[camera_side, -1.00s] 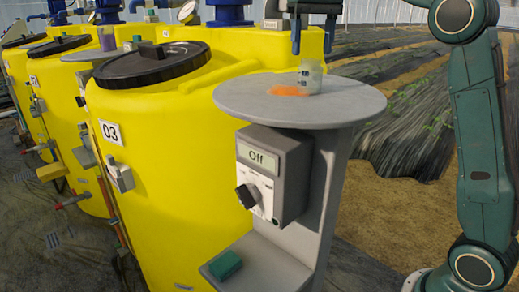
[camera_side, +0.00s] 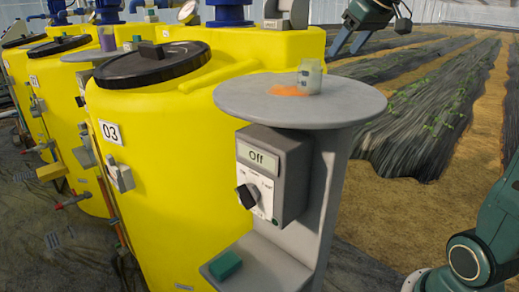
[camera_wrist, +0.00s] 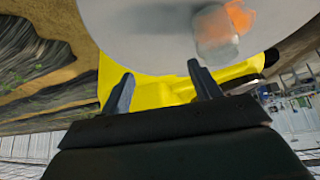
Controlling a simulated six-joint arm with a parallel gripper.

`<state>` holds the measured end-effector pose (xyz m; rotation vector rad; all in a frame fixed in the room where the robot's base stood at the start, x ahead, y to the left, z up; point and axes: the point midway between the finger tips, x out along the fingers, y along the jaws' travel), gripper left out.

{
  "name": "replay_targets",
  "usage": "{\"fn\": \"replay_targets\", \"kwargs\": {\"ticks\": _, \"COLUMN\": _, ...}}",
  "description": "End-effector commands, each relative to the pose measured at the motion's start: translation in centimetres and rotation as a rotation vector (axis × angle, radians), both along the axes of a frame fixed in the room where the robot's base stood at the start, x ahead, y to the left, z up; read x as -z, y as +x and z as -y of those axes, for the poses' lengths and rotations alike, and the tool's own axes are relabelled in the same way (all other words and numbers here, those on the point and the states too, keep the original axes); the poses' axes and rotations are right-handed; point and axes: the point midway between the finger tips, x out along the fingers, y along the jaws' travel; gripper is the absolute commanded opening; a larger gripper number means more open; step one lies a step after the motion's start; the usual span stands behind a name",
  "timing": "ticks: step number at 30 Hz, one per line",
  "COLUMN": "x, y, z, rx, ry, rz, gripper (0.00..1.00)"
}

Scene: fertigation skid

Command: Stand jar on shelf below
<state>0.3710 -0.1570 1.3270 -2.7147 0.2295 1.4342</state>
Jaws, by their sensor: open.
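The jar (camera_side: 309,76) is a small clear jar with a pale label. It stands upright on the round grey table top (camera_side: 240,97), beside an orange patch. In the wrist view the jar (camera_wrist: 216,36) shows beyond the right finger, apart from it. My gripper (camera_side: 345,45) is tilted, open and empty, behind and to the right of the jar; in the wrist view its two fingers (camera_wrist: 160,88) are spread. The lower grey shelf (camera_side: 262,277) is under the control box and bears a green block (camera_side: 225,265).
A grey control box (camera_side: 270,175) with an "Off" display and a black knob is fixed to the stand under the table top. The yellow tank (camera_side: 170,190) marked 03 stands close on the left. Open ground with dark-covered rows lies to the right.

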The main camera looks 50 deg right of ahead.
Motion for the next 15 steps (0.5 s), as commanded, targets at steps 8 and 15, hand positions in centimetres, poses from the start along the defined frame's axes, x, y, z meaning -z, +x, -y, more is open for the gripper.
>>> {"fn": "replay_targets", "kwargs": {"ticks": 8, "x": 0.4, "y": -3.0, "z": -1.9, "rx": -0.091, "ry": -0.029, "rz": 0.258, "gripper": 0.62}}
{"fn": "replay_targets", "kwargs": {"ticks": 15, "x": 0.4, "y": -5.2, "z": -5.0, "rx": -0.142, "ry": -0.039, "rz": 0.493, "gripper": 0.62}}
